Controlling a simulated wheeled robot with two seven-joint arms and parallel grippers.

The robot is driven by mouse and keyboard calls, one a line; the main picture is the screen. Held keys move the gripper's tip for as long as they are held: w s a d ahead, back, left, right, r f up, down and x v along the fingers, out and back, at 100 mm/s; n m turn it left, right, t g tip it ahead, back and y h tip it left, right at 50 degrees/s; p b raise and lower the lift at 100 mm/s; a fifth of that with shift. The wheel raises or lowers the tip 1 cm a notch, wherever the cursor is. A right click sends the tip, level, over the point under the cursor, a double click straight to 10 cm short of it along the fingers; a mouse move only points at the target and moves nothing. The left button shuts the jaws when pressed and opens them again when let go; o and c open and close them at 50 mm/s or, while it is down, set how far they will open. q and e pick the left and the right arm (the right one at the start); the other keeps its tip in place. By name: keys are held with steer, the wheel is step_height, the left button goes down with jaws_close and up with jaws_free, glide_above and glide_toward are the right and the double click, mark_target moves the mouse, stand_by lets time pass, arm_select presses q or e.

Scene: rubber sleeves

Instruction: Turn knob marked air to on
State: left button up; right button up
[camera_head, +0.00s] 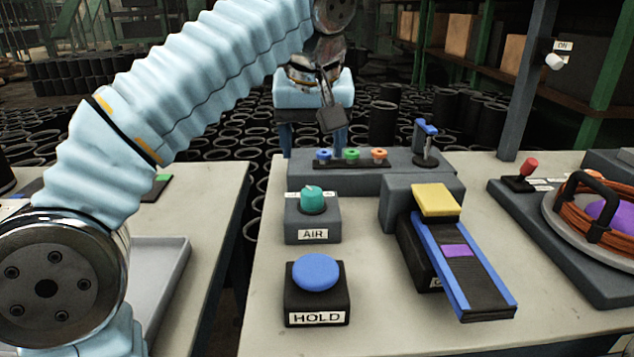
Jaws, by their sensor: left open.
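The air knob (314,200) is a teal knob on top of a small grey box (297,222) with a white AIR label on its front. A light pointer mark shows at the knob's top, facing roughly away from me. I cannot read any on marking beside it. My left gripper (329,110) hangs from the arm that comes in from the left. In the picture it is above the knob, apart from it, near the table's far edge. It is open, seen nearly edge-on, and nothing shows between its fingers. My right gripper is not in view.
A blue HOLD button (316,272) stands in front of the knob. A grey block with coloured rings (352,155) and a blue-handled lever (426,140) is behind. A ramp with a yellow block (436,199) stands right. A red-handled lever (528,167) and coiled orange hose (577,205) are farther right.

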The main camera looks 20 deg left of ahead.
mark_target(311, 191)
arm_select(q)
steer(key=x, duration=1.1)
steer(key=shift+f, duration=0.3)
steer(key=c, duration=1)
steer(key=shift+m, duration=0.4)
steer(key=m+h, duration=0.1)
steer(key=m, duration=0.1)
steer(key=m+h, duration=0.1)
steer(key=m, duration=0.1)
steer(key=shift+a+m, duration=0.2)
steer(key=shift+m, duration=0.2)
steer(key=m+h, duration=0.1)
steer(key=m, duration=0.2)
steer(key=m+h, duration=0.1)
steer(key=m, duration=0.2)
steer(key=shift+a+g, duration=0.15)
steer(key=shift+g, duration=0.15)
steer(key=shift+m+h, duration=0.3)
